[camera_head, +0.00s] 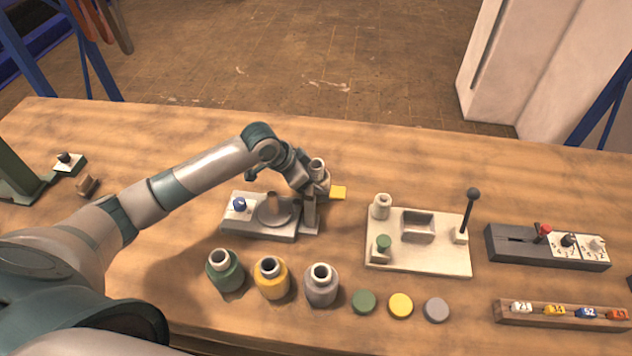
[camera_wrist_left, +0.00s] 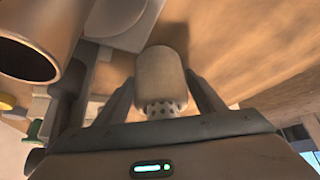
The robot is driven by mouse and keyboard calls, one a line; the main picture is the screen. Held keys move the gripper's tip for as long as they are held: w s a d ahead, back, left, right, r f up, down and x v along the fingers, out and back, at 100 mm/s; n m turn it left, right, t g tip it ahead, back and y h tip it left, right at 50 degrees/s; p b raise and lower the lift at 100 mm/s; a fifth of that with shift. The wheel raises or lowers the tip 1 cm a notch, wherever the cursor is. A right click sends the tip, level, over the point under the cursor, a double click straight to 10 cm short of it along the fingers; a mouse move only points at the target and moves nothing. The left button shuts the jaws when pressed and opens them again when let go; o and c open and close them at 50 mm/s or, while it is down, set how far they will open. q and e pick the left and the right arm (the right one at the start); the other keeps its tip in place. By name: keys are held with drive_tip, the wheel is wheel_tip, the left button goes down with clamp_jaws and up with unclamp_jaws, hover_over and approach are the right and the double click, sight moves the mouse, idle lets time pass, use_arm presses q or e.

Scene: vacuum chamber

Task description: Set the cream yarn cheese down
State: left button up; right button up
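The cream yarn cheese (camera_wrist_left: 162,75) shows best in the left wrist view, a rounded pale cylinder with a perforated tube end (camera_wrist_left: 161,108) facing my palm. The wrist and post crowd together there, and I cannot clearly make out the cheese. My right gripper is not in view.
A hollow cylinder (camera_wrist_left: 30,40) is close beside my left gripper. A cream plate (camera_head: 440,258) with a lever stands to the right, a small cream piece (camera_head: 381,207) at its corner. Green (camera_head: 226,272), yellow (camera_head: 271,279) and grey (camera_head: 321,287) jars stand in front. The table behind is clear.

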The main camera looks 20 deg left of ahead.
use_arm(q)
drive_tip(key=shift+r, duration=0.1)
drive_tip(key=b+v, duration=0.2)
drive_tip(key=v, duration=1)
drive_tip(key=shift+b, duration=0.3)
